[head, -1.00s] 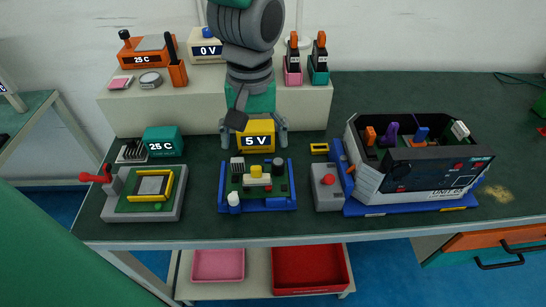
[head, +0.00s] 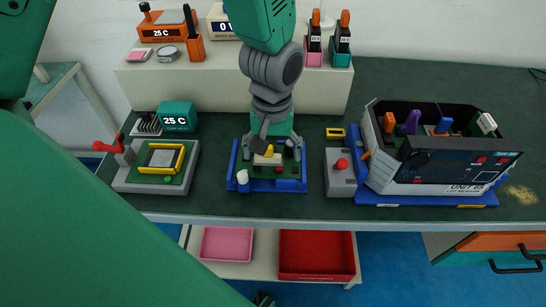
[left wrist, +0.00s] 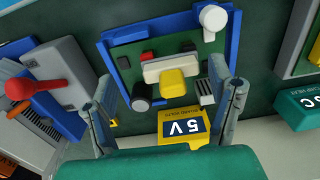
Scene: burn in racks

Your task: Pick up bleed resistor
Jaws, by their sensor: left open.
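A green circuit board in a blue tray (head: 233,168) stands at the middle of the bench. On it sits a cream block (head: 268,160) with a yellow block (head: 268,150) against it; they also show in the left wrist view as the cream block (left wrist: 163,69) and the yellow block (left wrist: 173,85). No label tells which part is the bleed resistor. My left gripper (head: 272,150) points down over the board's back part. In the left wrist view its open fingers (left wrist: 163,80) stand on either side of these blocks, with nothing held.
A grey box with a red button (head: 341,178) and the large unit (head: 440,165) are to the right. A grey fixture (head: 180,180) is left.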

